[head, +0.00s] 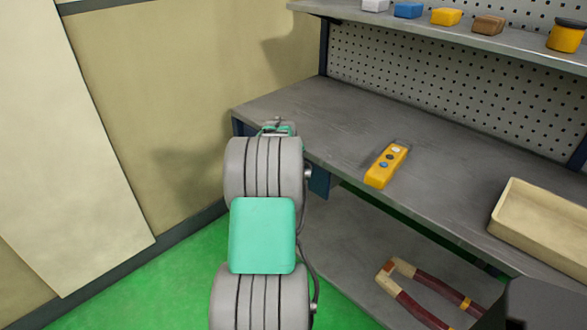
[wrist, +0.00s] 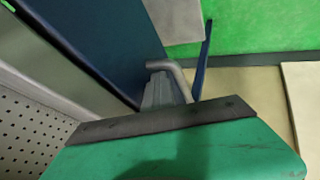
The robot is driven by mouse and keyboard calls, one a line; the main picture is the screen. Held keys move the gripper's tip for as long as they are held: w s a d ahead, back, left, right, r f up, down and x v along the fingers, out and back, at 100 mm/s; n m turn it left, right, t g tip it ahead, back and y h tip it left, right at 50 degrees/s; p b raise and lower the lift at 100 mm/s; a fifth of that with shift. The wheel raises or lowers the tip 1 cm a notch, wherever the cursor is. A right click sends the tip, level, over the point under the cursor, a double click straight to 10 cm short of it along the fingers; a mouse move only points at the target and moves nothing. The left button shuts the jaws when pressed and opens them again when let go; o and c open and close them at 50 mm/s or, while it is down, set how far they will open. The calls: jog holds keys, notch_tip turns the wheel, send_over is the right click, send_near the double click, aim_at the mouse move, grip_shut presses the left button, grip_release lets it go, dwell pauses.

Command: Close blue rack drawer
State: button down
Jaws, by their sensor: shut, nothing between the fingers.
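A small dark blue panel (head: 319,182), which looks like part of the blue drawer, shows under the left front edge of the workbench in the head view. My arm hides much of what lies around it. In the wrist view, a broad dark blue surface (wrist: 100,40) fills the upper left, and a thin blue edge (wrist: 205,60) stands just right of my gripper. I cannot tell which of these is the drawer front. My gripper (wrist: 166,68) is shut and empty, close beside the blue surface; contact is unclear. In the head view my arm hides its fingers.
The grey workbench (head: 310,100) carries a yellow control box (head: 386,166) and a beige tray (head: 545,222). A red-handled tool (head: 425,290) lies on the lower shelf. A beige wall (head: 180,90) stands left; green floor (head: 130,285) is open there.

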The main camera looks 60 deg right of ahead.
jog(key=shift+s+d+r, duration=0.2)
jog(key=shift+d, duration=0.05)
